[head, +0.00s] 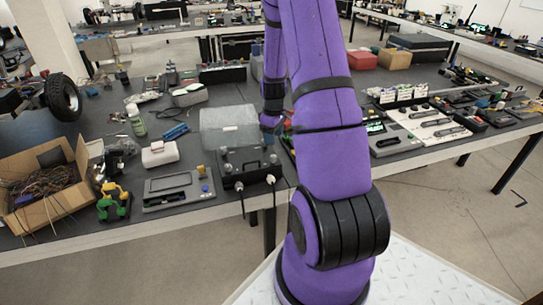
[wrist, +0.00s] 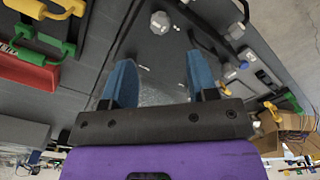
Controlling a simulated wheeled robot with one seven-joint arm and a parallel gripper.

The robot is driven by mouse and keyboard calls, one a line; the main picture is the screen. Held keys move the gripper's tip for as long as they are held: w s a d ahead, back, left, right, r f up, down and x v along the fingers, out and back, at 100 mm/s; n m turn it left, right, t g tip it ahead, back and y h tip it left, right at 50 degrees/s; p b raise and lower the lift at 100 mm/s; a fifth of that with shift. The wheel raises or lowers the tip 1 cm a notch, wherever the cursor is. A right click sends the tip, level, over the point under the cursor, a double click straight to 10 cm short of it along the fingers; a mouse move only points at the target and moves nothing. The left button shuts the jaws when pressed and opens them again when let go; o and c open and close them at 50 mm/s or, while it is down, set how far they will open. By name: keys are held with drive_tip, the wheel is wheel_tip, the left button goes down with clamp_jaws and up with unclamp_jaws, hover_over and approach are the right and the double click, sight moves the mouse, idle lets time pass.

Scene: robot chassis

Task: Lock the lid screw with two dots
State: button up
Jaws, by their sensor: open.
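In the head view a dark chassis box (head: 248,170) with pale round screws on top stands at the table's front edge. A clear, see-through panel (head: 225,130) stands behind it. In the wrist view a dark panel carries a pale screw knob (wrist: 160,22) near the top. Small white marks lie on the panel below it, too small to count surely as two dots. Another pale knob (wrist: 235,31) is to the right. My gripper (wrist: 162,85) is open, its two blue fingers apart with no screw between them. In the head view my arm partly hides it.
A grey device with a screen (head: 172,187) lies left of the chassis box. A white case (head: 160,153) and a cardboard box of wires (head: 45,185) are further left. Green and red handled parts (wrist: 30,60) are left of my gripper in the wrist view. Cables hang off the front edge.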

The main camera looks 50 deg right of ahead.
sight(273, 156)
wheel_tip(273, 156, down, 9)
drive_tip(key=shift+r, duration=0.1)
idle(0.3)
drive_tip(key=c, duration=0.9)
